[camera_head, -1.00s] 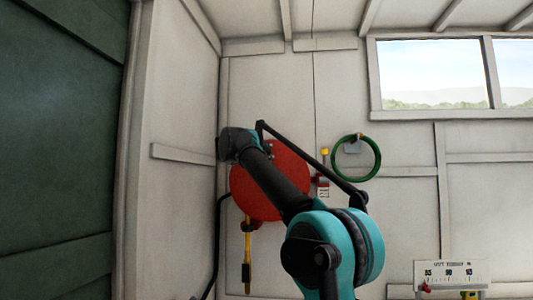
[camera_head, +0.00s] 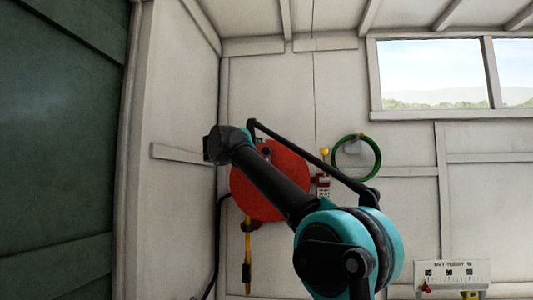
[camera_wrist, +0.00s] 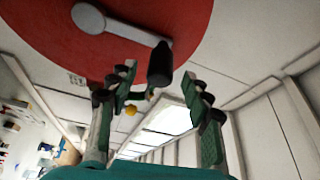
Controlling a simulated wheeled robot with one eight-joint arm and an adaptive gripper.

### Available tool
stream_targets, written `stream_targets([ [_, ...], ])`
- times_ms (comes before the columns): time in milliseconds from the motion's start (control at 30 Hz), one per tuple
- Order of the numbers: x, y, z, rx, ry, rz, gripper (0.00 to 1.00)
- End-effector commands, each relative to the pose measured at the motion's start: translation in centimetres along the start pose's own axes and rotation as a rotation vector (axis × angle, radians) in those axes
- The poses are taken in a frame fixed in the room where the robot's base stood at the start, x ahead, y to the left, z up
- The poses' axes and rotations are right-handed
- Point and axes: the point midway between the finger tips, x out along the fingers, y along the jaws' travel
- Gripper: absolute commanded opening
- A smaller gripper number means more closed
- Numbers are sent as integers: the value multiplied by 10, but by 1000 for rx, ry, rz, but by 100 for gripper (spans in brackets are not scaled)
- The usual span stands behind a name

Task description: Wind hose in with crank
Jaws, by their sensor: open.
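The red hose reel (camera_head: 283,205) is mounted on the pale wall, partly hidden behind my arm. In the wrist view its red disc (camera_wrist: 50,32) fills the top, with a grey crank arm (camera_wrist: 125,28) ending in a black handle (camera_wrist: 160,65). My gripper (camera_wrist: 158,84) is open, with one finger on each side of the handle's end in the picture. I cannot tell whether it touches the handle or how deep the handle sits between the fingers. A yellow nozzle (camera_head: 247,260) hangs below the reel. In the head view the fingers cannot be made out.
A green hose ring (camera_head: 376,160) hangs right of the reel, beside a yellow-topped fitting (camera_head: 324,153). A marked panel (camera_head: 452,272) with small knobs is at lower right. A black pipe (camera_head: 217,240) runs down the left corner. A dark green panel (camera_head: 60,150) stands at far left.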

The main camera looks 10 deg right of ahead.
Motion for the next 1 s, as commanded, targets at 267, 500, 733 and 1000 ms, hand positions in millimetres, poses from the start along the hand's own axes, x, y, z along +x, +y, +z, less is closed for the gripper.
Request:
stream_targets([
  [267,-50,0,0,1,-2,0,49],
  [500,-65,0,0,1,0,0,49],
  [733,-66,0,0,0,1,0,49],
  [1000,-65,1,0,0,-2,-2,49],
])
